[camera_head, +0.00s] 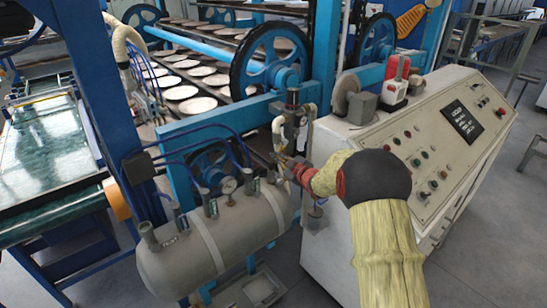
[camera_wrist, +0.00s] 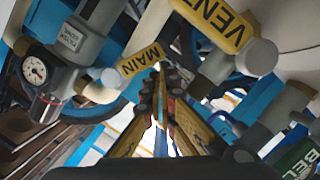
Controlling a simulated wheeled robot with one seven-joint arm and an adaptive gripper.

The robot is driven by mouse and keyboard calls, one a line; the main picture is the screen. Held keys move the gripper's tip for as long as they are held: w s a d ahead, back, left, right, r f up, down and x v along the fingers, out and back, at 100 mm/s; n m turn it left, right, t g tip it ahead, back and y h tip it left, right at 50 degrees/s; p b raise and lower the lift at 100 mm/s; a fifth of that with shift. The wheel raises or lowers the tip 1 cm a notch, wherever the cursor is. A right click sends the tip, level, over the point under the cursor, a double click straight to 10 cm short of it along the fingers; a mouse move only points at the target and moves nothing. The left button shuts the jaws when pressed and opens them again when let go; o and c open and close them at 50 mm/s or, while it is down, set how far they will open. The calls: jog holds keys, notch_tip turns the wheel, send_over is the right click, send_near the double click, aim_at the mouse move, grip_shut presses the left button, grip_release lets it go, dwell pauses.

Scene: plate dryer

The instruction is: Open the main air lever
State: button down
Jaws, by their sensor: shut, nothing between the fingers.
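The main air lever (camera_wrist: 137,60) is a yellow handle marked MAIN in the wrist view, with a grey rounded end at its left. My gripper (camera_wrist: 161,78) is shut and empty, its fingertips just to the right of the lever. I cannot tell whether they touch it. In the head view my gripper (camera_head: 281,160) reaches in among the air fittings beside the blue frame. The lever is too small to make out there, and my arm covers part of the area.
A yellow VENT handle (camera_wrist: 215,22) lies close, up and right of MAIN. A pressure gauge (camera_wrist: 34,70) is at the left. A grey tank (camera_head: 210,240) stands below the fittings. The control cabinet (camera_head: 430,155) is at the right, and blue hoses run nearby.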

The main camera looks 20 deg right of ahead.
jog(key=shift+w+d+f, duration=0.15)
jog(key=shift+d+f, duration=0.2)
jog(key=shift+f, duration=0.2)
jog(key=shift+d+f, duration=0.1)
jog(key=shift+d, duration=0.05)
dwell(0.5)
dwell(1.0)
jog(key=v, duration=1.2)
